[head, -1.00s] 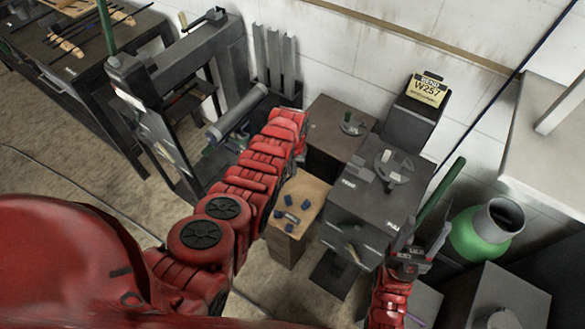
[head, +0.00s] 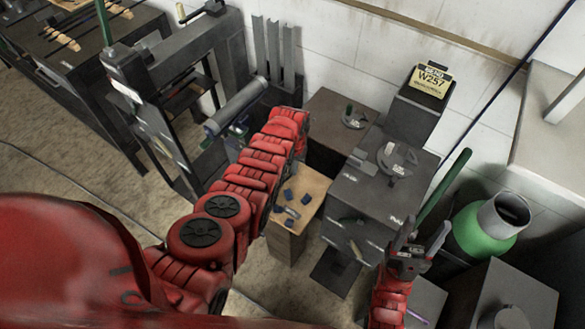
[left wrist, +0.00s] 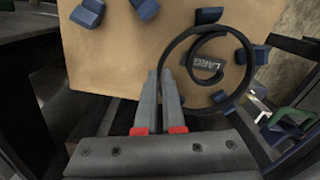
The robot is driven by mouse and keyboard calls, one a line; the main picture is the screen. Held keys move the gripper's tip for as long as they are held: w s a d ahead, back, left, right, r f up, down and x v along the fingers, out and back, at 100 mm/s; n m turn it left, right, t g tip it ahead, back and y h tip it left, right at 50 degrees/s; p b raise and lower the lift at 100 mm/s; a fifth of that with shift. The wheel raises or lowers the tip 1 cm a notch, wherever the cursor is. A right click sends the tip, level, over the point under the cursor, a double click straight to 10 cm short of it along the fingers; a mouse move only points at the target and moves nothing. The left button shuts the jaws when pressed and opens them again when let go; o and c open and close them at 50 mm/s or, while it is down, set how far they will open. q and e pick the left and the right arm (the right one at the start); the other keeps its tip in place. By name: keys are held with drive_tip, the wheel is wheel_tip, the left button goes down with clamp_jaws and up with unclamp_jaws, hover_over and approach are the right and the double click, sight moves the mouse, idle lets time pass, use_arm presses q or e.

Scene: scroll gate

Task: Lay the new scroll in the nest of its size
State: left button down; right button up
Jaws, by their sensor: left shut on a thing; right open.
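A dark spiral scroll (left wrist: 176,44) is in the left wrist view, with my left gripper (left wrist: 167,76) shut on the left side of its outer coil. Behind it is a tan board (left wrist: 110,65) with several blue blocks (left wrist: 145,9). A label reading "LARG" (left wrist: 205,66) shows through the scroll's middle. I cannot tell whether the scroll touches the board. In the head view, my left arm hides my left gripper and the scroll. The wooden stand (head: 290,243) with several blue blocks (head: 288,194) shows beside that arm. My right gripper (head: 422,230) is open at the lower right.
A dark cabinet (head: 362,200) with a round fixture (head: 396,160) stands right of the wooden stand. A sign reading "W257" (head: 431,81) is behind it. A green cylinder (head: 483,232) and a green bar (head: 443,197) are near my right gripper. A roller machine (head: 175,95) stands left.

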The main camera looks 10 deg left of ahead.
use_arm(q)
drive_tip(key=shift+f+b, duration=0.3)
drive_tip(key=c, duration=0.9)
unclamp_jaws()
drive_tip(key=shift+c, duration=0.2)
drive_tip(key=shift+r, duration=0.1)
drive_tip(key=shift+w+r, duration=0.1)
drive_tip(key=shift+r, duration=0.8)
wheel_tip(320, 180, up, 16)
drive_tip(key=p, duration=0.4)
drive_tip(key=shift+d+f, duration=0.2)
drive_tip(key=shift+f, duration=0.05)
